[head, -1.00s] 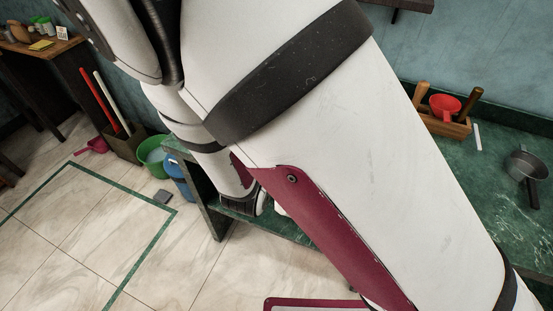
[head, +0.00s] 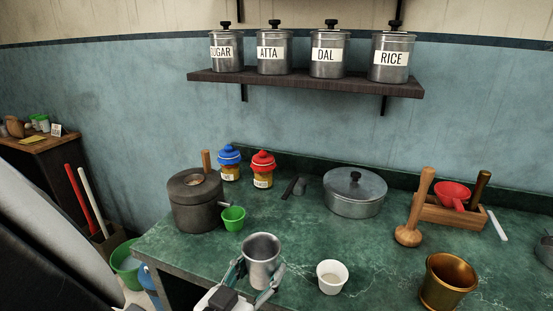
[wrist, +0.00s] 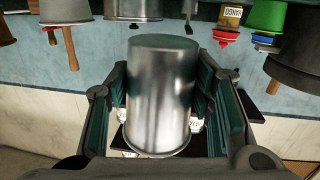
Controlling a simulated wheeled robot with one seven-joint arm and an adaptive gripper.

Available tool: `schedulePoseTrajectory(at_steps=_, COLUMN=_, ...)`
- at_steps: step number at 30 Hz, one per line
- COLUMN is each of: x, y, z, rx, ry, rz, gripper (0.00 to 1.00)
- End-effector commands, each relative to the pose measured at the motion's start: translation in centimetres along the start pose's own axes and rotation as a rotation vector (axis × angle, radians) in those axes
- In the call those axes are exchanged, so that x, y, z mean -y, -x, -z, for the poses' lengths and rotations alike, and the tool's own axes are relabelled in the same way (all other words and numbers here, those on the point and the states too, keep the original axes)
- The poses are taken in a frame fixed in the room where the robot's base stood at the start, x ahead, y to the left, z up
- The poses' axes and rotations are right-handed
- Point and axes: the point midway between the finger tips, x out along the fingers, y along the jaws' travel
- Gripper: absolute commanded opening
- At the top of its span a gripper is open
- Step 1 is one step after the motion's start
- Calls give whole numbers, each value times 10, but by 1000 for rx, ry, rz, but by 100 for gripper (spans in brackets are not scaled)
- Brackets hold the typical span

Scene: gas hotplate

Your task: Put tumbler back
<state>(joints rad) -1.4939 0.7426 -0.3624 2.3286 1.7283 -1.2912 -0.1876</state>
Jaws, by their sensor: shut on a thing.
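The tumbler is a plain steel cup (head: 262,262), upright with its open mouth up, at the lower middle of the head view. My gripper (head: 256,277) is shut on its sides, with one finger on each side. In the wrist view, which is upside down, the tumbler (wrist: 160,95) fills the middle between the two finger pads (wrist: 160,108). It appears over the front part of the green counter (head: 300,240). I cannot tell its height above the counter.
A white cup (head: 332,277) stands just right of the tumbler. A green cup (head: 233,219) and dark pot (head: 195,203) are behind left. The shelf (head: 300,82) holds labelled tins.

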Motion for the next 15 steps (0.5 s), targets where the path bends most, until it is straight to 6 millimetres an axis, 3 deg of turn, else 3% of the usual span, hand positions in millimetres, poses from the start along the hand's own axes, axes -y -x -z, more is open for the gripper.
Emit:
schedulePoseTrajectory(at_steps=6, x=19, y=-46, z=-3, rx=-2, ry=1, rz=-5, gripper=19)
schedulePoseTrajectory(at_steps=15, x=29, y=-67, z=-3, rx=-2, ry=4, rz=-3, gripper=19)
